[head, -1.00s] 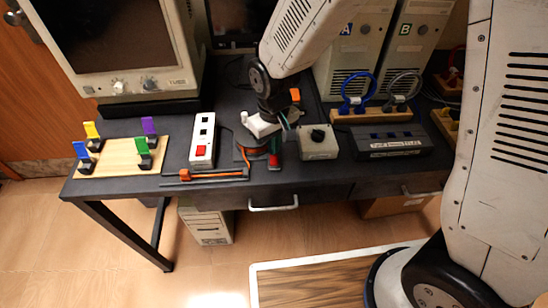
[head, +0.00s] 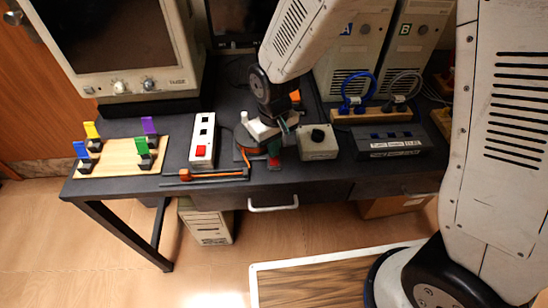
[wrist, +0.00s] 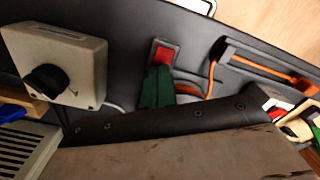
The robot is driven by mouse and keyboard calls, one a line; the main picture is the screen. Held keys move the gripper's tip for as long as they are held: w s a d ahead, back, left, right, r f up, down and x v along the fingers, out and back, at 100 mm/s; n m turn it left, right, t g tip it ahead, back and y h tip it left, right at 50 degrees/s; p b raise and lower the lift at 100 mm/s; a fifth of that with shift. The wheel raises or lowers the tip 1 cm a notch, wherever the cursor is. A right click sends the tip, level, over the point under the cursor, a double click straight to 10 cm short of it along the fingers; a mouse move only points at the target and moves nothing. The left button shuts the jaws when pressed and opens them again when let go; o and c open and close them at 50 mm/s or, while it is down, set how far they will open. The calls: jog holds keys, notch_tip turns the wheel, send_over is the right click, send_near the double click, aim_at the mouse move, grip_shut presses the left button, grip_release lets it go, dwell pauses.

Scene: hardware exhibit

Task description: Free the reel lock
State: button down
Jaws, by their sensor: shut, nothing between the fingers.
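My gripper (head: 274,149) is shut and empty; its green fingertips point down at the front of the desk. In the wrist view the green fingertips (wrist: 157,88) stand right by a red square piece (wrist: 165,54) with a dark rim, which I take for the lock. In the head view the red piece (head: 274,163) shows just below the fingertips; I cannot tell whether they touch. The dark round reel (head: 240,152) with orange cord is partly hidden behind my gripper. The cord (head: 215,174) runs left along the desk's front; it also shows in the wrist view (wrist: 262,68).
A grey box with a black knob (head: 318,143) stands close right of my gripper. A white switch strip (head: 202,140) with a red switch is to the left.

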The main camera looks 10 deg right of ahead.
jog(key=shift+f, duration=0.3)
jog(key=shift+r, duration=3.5)
jog(key=s+d+r+m+t, duration=0.1)
jog(key=s+d+r+m, duration=0.4)
jog(key=s+d+r, duration=1.2)
jog(key=s+d, duration=0.2)
jog(key=d, duration=0.1)
jog(key=shift+s+d+r+m, duration=0.25)
jog(key=shift+d+r+m, duration=0.05)
jog(key=shift+d+r, duration=0.1)
